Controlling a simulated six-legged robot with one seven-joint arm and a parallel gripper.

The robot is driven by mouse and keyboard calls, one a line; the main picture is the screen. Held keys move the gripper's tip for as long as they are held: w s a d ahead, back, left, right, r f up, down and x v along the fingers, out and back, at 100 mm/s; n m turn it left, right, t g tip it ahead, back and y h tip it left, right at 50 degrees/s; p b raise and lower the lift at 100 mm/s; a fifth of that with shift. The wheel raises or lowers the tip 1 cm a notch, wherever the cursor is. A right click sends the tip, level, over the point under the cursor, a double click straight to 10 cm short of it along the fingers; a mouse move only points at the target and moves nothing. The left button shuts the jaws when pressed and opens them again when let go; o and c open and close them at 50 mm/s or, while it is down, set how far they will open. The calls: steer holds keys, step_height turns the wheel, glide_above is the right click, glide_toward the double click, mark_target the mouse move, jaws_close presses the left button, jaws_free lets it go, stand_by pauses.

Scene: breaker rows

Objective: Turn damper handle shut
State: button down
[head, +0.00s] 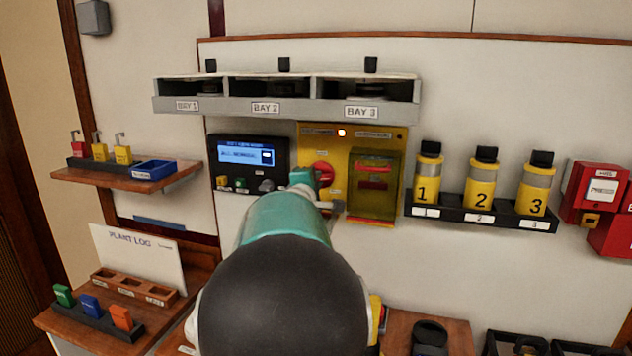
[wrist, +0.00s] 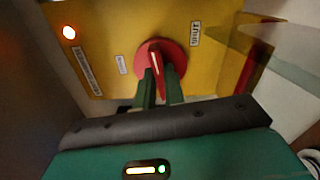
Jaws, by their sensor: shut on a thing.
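The damper handle is a red round knob (head: 322,169) with a raised grip, on a yellow panel (head: 311,143) at the middle of the wall. In the wrist view the knob (wrist: 169,50) fills the centre of the panel (wrist: 110,25). A pale line on its grip runs nearly up and down there. A label (wrist: 195,33) right of it seems to read SHUT; a smaller label (wrist: 122,64) is on its left. My gripper (wrist: 161,88) is shut on the knob's grip, with one green finger on each side. In the head view my arm hides much of the gripper.
A clear-covered yellow box (head: 373,185) stands just right of the knob, and a display unit (head: 247,163) is on its left. Yellow canisters (head: 480,180) sit in a rack further right. A bay shelf (head: 285,105) juts out above. An orange lamp (head: 341,132) is lit on the panel.

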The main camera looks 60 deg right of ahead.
steer(key=shift+m, duration=0.8)
steer(key=c, duration=1.5)
jaws_free()
steer(key=shift+r, duration=0.15)
